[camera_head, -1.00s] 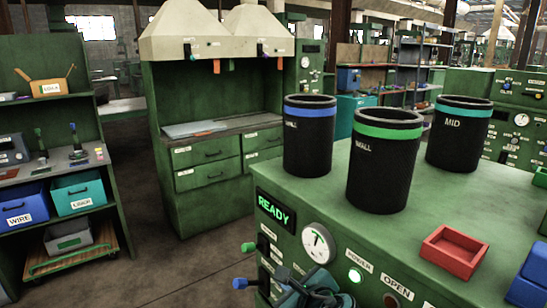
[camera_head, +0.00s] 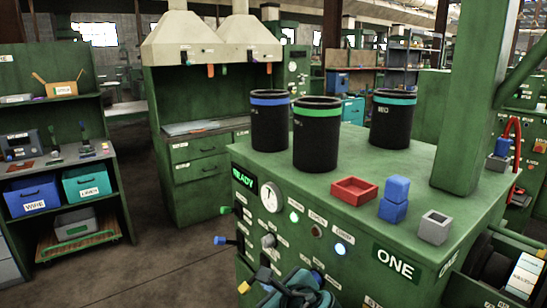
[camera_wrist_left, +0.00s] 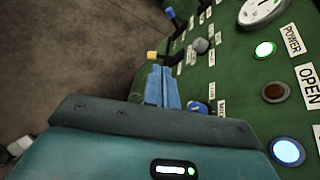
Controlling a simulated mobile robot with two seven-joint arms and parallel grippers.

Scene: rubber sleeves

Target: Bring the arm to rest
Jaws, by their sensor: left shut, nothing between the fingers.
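My left gripper (camera_head: 306,284) shows at the bottom of the head view, in front of the green machine's control panel. In the left wrist view its blue fingers (camera_wrist_left: 162,88) are together and empty, pointing along the panel near a yellow-tipped lever (camera_wrist_left: 153,56). I cannot tell from this view whether they touch a control. My right gripper is not in view. On the machine top (camera_head: 285,168) stand three black sleeves: one with a blue band (camera_head: 270,125), one with a green band (camera_head: 317,140) and one with a teal band (camera_head: 392,122).
A green post (camera_head: 472,110) rises at right. The panel has a lit READY sign (camera_head: 244,179), a gauge and levers. Floor is clear at left.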

